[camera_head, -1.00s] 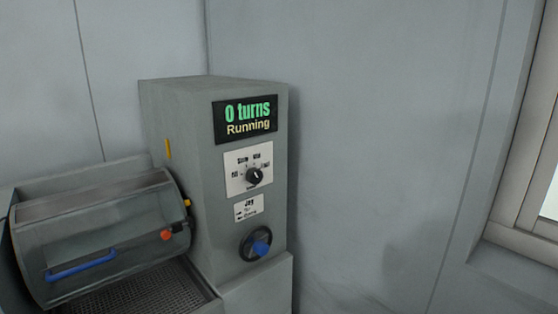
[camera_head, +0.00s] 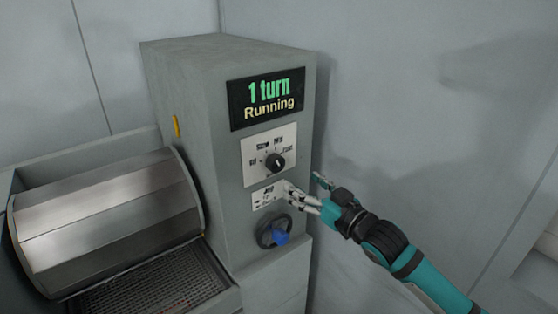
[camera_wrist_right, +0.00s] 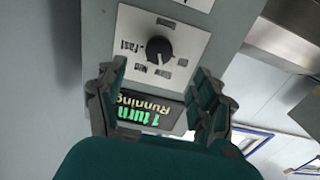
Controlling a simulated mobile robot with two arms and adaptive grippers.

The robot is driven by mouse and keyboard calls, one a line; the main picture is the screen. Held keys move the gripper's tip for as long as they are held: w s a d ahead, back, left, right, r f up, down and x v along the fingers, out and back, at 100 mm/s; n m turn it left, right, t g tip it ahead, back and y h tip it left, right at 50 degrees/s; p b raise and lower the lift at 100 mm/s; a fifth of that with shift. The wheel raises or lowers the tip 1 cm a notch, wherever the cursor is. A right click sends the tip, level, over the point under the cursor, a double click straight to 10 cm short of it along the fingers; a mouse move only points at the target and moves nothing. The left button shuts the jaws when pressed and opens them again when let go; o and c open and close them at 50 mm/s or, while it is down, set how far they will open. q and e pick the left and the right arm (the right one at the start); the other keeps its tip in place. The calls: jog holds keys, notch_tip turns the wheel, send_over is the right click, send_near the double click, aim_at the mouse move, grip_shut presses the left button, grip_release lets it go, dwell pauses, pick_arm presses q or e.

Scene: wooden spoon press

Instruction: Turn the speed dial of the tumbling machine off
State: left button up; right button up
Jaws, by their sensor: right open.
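The tumbling machine (camera_head: 185,110) is a grey box with a drum at its left. Its speed dial (camera_head: 275,162) is a black knob with a white pointer mark on a white plate. The dial also shows in the right wrist view (camera_wrist_right: 159,50), ahead of the fingers. The display (camera_head: 267,98) reads "1 turn" and "Running". My right gripper (camera_head: 303,188) is open and empty, just below and to the right of the dial and apart from it. In the wrist view its fingers (camera_wrist_right: 160,78) stand wide apart. My left gripper is not in view.
The metal drum (camera_head: 110,220) sits over a perforated tray (camera_head: 150,285) at the left. A blue-knobbed wheel (camera_head: 275,235) is below the dial, near my right fingers. A small label (camera_head: 266,196) lies between. Grey wall stands behind; the space right of the machine is free.

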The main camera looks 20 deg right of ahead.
aim_at(280, 167)
jog(key=p+x, duration=0.2)
jog(key=x, duration=0.8)
jog(key=shift+d, duration=0.1)
jog(key=shift+w+f, duration=0.15)
jog(key=shift+w, duration=0.25)
jog(key=c, duration=1.2)
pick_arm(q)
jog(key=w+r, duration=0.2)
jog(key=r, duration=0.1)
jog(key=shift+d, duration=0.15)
pick_arm(e)
jog(key=n, duration=0.4)
jog(key=shift+n+p, duration=0.3)
jog(key=shift+p, duration=0.05)
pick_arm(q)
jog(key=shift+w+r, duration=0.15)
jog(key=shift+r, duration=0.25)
pick_arm(e)
jog(key=n, duration=0.5)
jog(key=shift+n, duration=0.3)
